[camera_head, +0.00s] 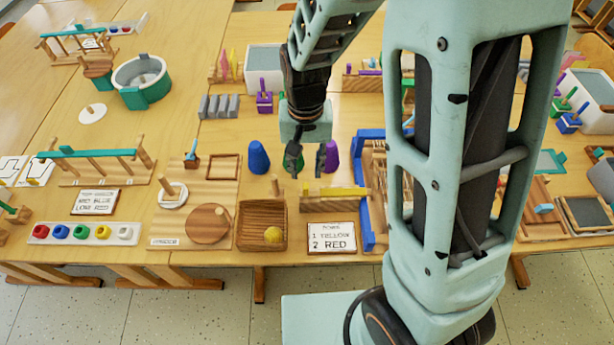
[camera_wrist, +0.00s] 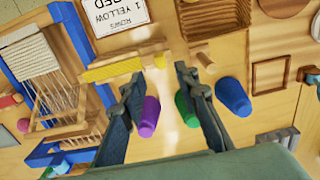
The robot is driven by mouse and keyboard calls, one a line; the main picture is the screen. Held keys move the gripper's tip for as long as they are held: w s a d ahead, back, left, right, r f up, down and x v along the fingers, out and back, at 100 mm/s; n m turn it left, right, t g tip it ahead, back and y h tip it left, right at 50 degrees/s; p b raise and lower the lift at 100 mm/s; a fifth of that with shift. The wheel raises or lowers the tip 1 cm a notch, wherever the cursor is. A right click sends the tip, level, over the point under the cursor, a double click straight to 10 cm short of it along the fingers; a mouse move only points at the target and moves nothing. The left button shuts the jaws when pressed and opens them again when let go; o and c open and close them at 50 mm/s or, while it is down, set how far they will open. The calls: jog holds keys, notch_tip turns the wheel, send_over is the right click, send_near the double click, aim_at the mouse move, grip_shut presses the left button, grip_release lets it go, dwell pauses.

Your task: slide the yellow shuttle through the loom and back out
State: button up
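The yellow shuttle (camera_head: 335,191) lies on a wooden rest just left of the loom; it also shows in the wrist view (camera_wrist: 113,69). The loom has a blue frame (camera_head: 367,240) and pale warp threads, and my arm covers much of it in the head view. In the wrist view the blue frame (camera_wrist: 72,38) and the threads are at the left. My gripper (camera_head: 307,163) is open and empty, pointing down above the table behind the shuttle. In the wrist view its fingertips (camera_wrist: 157,82) are spread, with the shuttle beyond and left of them.
Blue (camera_head: 258,157), purple (camera_head: 331,156) and green (camera_wrist: 185,108) cones stand close around my gripper.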

aim_at(306, 186)
notch_tip(306, 186, down, 8)
jog(key=shift+w+f, duration=0.1)
jog(key=shift+c, duration=0.6)
grip_shut()
